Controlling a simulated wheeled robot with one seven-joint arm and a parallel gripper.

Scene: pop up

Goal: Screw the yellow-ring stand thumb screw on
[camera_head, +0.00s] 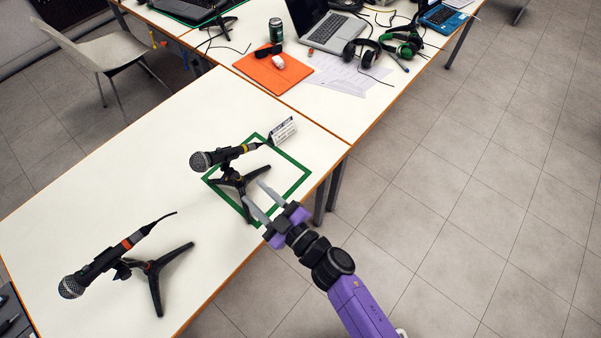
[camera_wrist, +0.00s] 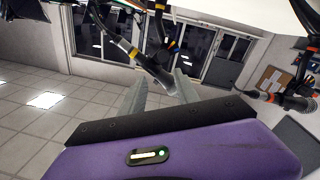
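The yellow-ring microphone (camera_head: 225,155) sits on a small black tripod stand (camera_head: 242,182) inside a green outline on the white table. In the wrist view, which looks upside down, the yellow-ring microphone (camera_wrist: 146,63) hangs in line with the gap between my fingers. The stand (camera_wrist: 160,12) is above it there. My gripper (camera_head: 253,190) is open and empty, with its two grey fingers apart, just right of the stand. It also shows in the wrist view (camera_wrist: 159,74). The thumb screw is too small to make out clearly. I cannot tell whether a finger touches the stand.
An orange-ring microphone (camera_head: 110,260) on its own tripod (camera_head: 155,272) stands at the front left. A small white card (camera_head: 283,130) stands behind the green outline. A second table behind holds a laptop (camera_head: 325,28), headphones (camera_head: 362,50) and an orange folder (camera_head: 272,70).

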